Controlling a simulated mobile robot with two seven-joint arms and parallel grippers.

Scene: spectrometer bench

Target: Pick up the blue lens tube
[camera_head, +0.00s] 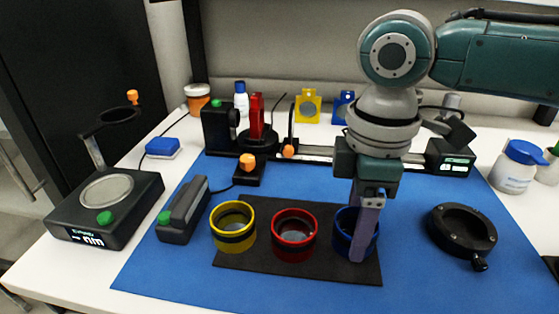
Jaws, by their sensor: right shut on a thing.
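The blue lens tube (343,238) stands upright at the right end of a black pad (317,270), partly hidden by my gripper. My right gripper (359,256) points down at the tube, with a finger in front of its near right side. It is shut on the tube's wall, and the tube still appears to be on the pad. A red lens tube (294,251) and a yellow lens tube (233,240) stand to its left on the same pad. My left gripper is not in view.
A black round mount (461,230) lies right of the pad on the blue mat (419,290). An optical rail with a black-and-red holder (257,118) runs behind. A grey handheld device (184,210) and a black instrument (104,205) are left. White bottles (517,167) stand far right.

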